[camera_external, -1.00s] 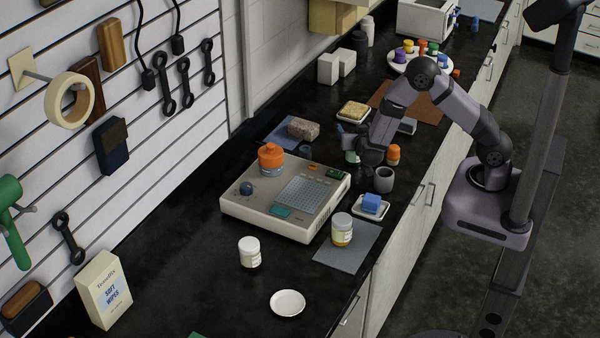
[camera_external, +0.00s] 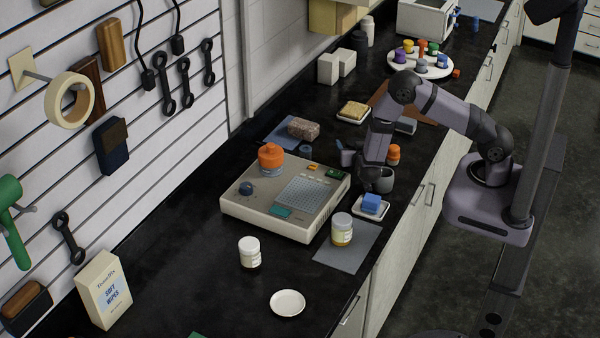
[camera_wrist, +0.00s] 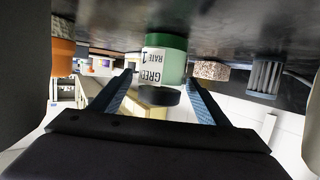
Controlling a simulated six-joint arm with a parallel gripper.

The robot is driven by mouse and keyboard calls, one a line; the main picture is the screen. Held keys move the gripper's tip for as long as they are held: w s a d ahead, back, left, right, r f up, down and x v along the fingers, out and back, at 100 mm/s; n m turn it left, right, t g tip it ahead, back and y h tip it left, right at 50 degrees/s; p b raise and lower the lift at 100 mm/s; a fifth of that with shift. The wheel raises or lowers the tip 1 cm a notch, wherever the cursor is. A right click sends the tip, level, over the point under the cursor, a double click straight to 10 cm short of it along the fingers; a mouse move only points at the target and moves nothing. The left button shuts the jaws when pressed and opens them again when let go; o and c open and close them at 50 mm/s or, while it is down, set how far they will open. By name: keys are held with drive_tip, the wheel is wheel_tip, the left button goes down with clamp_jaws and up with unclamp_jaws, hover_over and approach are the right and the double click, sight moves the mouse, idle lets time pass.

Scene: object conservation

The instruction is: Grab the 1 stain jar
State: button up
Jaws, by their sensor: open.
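The wrist view is upside down. In it, a green jar (camera_wrist: 172,45) with a dark lid and a white label reading "GREEN" and "RATE 1" stands straight ahead. My gripper (camera_wrist: 157,80) is open, with one finger on each side of the jar's line and visible gaps to it. The fingertips are near the jar; I cannot tell how far they reach past its front.
A beige device (camera_external: 256,208) lies to the left. A blue block (camera_external: 371,201) sits on a white dish in front. A speckled brick (camera_wrist: 210,70) is beyond the jar.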

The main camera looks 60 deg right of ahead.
drive_tip(key=shift+f+p+x, duration=0.15)
drive_tip(key=shift+p+x, duration=0.05)
drive_tip(key=shift+x, duration=0.6)
drive_tip(key=shift+f+p+x, duration=0.2)
drive_tip(key=shift+x, duration=0.65)
drive_tip(key=shift+s+a, duration=0.1)
drive_tip(key=shift+s, duration=0.05)
drive_tip(key=shift+r, duration=0.1)
drive_tip(key=c, duration=1.3)
wheel_tip(320, 180, up, 10)
drive_tip(key=b, duration=0.2)
